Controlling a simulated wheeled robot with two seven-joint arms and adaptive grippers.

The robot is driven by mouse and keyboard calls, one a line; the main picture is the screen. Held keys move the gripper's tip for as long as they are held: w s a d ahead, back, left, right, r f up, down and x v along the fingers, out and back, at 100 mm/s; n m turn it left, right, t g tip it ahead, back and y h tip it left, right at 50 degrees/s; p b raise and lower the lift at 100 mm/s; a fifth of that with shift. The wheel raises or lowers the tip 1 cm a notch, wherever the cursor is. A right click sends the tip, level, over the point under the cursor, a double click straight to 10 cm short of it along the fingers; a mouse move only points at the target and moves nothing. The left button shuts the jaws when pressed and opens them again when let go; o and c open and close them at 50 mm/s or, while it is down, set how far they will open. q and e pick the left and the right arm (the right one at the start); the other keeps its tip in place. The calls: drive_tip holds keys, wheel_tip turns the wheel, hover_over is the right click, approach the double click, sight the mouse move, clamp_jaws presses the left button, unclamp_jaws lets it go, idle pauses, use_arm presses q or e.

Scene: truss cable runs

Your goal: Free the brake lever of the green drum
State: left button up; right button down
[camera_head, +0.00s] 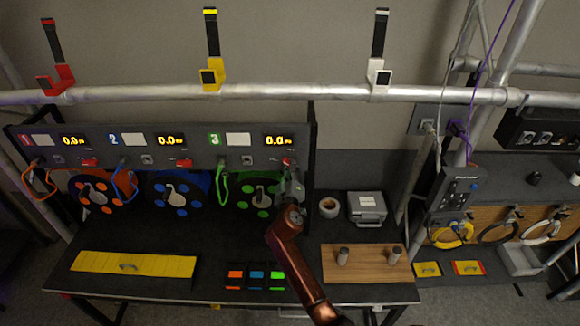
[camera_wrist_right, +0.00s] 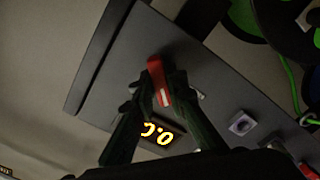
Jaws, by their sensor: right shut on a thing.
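The green drum (camera_head: 250,200) hangs below the panel section marked 3, with my right arm partly in front of it. Its red brake lever (camera_wrist_right: 156,70) sits on the dark panel beside the lit display (camera_wrist_right: 160,134). My right gripper (camera_wrist_right: 160,88) is shut on this red lever, one finger on each side. In the head view my right gripper (camera_head: 290,178) is at the panel's right end and hides most of the lever. Part of the green drum shows in the wrist view (camera_wrist_right: 243,16). My left gripper is not in view.
The orange drum (camera_head: 95,192) and blue drum (camera_head: 170,190) stand to the left, with red levers above them. A grey case (camera_head: 367,207), a tape roll (camera_head: 328,207) and a wooden board (camera_head: 366,264) lie to the right. A yellow panel (camera_head: 135,264) lies at the front left.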

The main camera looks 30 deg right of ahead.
drive_tip(key=n+p, duration=0.3)
drive_tip(key=n, duration=0.5)
drive_tip(key=shift+n, duration=0.3)
idle(0.4)
drive_tip(key=c, duration=1.9)
unclamp_jaws()
drive_tip(key=shift+c, duration=0.2)
drive_tip(key=v, duration=1.2)
